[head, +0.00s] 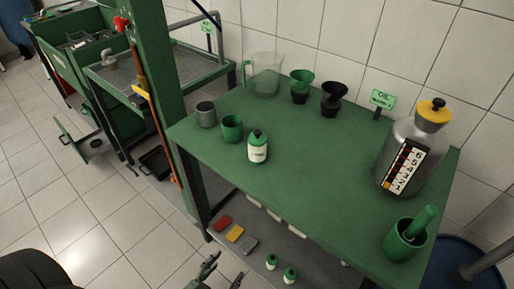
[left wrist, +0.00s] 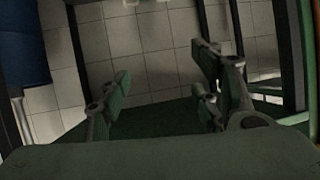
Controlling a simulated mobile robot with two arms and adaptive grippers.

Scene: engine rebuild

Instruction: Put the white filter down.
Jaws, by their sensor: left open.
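I cannot pick out the white filter with certainty in either view. Several pale objects (head: 297,229) show on the lower shelf, partly hidden by the front edge of the green table (head: 300,166). My left gripper (head: 223,271) is at the bottom of the head view, in front of the table and lower shelf. In the left wrist view its fingers (left wrist: 160,82) are spread apart, with nothing visible between them.
Small bottles (head: 272,262) and coloured blocks (head: 235,233) are below. The table's middle is clear.

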